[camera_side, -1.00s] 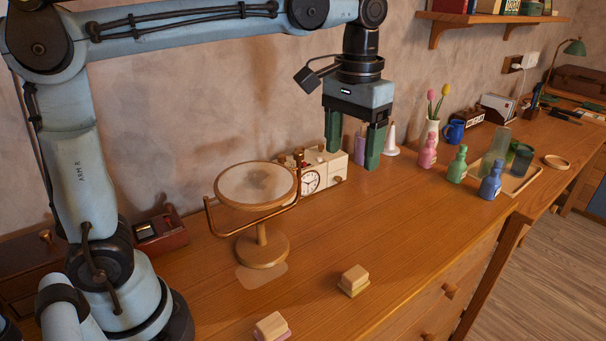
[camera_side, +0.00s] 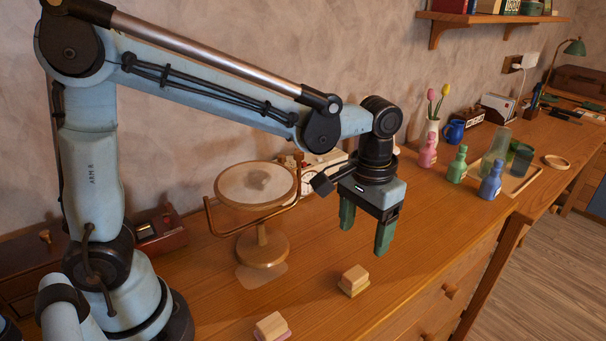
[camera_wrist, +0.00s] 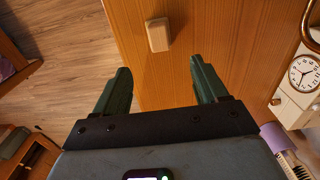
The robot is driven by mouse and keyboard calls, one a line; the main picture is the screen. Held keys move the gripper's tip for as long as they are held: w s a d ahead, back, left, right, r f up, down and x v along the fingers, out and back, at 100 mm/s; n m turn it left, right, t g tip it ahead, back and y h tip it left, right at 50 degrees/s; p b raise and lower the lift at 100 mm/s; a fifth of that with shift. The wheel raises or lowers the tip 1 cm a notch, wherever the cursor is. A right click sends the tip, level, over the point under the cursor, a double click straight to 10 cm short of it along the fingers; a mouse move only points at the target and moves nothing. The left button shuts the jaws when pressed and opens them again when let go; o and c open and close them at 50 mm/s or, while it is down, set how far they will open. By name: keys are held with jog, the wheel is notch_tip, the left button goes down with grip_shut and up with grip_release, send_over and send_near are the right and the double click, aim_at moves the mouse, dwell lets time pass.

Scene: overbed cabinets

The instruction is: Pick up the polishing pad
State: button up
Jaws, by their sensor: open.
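Two small pads with pale wooden block handles lie on the wooden desk in the side view. One has a yellow base (camera_side: 354,280); the other has a pink base (camera_side: 271,327) and lies nearer the camera. I cannot tell which is the polishing pad. My gripper (camera_side: 365,239) is open and empty, with green fingers pointing down, above the desk just behind the yellow-based pad. In the wrist view, one wooden block (camera_wrist: 158,35) lies beyond the open gripper (camera_wrist: 160,72), roughly in line with the gap between its fingers. Its base is hardly visible there.
A round mirror on a wooden stand (camera_side: 262,245) is left of my gripper. A white clock (camera_wrist: 303,73) stands near the wall. Pink, green and blue bottles (camera_side: 490,187) stand to the right. The desk (camera_side: 420,225) around the yellow-based pad is clear.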

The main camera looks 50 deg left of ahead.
aim_at(358, 272)
jog(key=shift+s+f, duration=0.1)
jog(key=shift+f, duration=5.4)
jog(key=c, duration=1.1)
